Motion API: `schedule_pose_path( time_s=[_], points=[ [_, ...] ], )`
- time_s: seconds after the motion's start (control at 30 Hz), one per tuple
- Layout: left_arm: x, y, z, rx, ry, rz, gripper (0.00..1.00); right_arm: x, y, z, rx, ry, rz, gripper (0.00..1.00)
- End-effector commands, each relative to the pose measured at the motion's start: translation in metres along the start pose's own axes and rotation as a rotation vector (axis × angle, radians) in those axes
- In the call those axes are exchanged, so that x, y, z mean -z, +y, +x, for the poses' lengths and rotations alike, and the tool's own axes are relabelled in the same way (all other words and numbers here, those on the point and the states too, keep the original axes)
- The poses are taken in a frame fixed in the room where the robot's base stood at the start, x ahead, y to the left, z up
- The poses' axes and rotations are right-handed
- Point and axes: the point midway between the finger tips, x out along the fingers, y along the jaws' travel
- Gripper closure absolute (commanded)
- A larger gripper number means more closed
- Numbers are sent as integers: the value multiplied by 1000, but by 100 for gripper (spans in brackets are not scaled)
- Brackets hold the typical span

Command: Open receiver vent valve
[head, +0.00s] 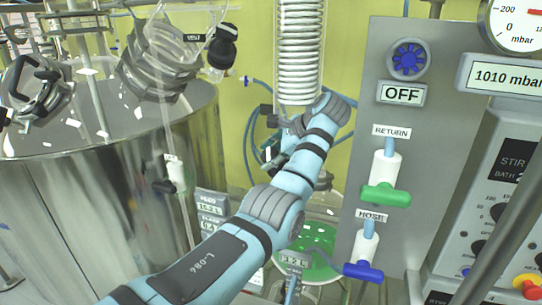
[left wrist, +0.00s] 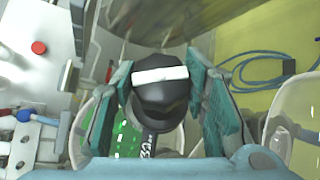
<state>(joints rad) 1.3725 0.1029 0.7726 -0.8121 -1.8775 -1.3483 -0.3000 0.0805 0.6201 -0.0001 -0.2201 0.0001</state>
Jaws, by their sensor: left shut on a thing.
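A black round valve knob (left wrist: 160,108) with a white bar across its top shows in the left wrist view. I take it to be the receiver vent valve. My left gripper (left wrist: 166,92) has a finger on each side of the knob and is shut on it. The white bar lies nearly crosswise between the fingers. In the head view my left arm reaches to the left gripper (head: 275,140) below the white coil, and the arm mostly hides the knob. A glass receiver with green liquid (head: 318,240) stands below. My right gripper is not in view.
A grey panel (head: 355,130) with a green RETURN valve (head: 387,195) and a blue HOSE valve (head: 363,271) stands right of my arm. A coiled glass condenser (head: 299,50) hangs above. A large steel vessel (head: 110,190) stands left. A blue hose (left wrist: 262,80) runs nearby.

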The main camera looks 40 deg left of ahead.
Motion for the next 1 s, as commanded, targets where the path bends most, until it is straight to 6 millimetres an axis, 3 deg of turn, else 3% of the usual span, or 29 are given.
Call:
schedule_pose_path(
  time_s=[0.63, 0.67, 0.77, 1.0],
  points=[
    [3, 4, 3, -60, -1, -22, 87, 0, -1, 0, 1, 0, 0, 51],
    [3, 4, 3, -60, -1, -22, 56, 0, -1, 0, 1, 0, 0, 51],
    [3, 3, 3, -58, -1, -23, 40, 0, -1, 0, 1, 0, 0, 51],
    [2, 2, 2, -54, 0, -26, 39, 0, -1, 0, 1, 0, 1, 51]
  ],
)
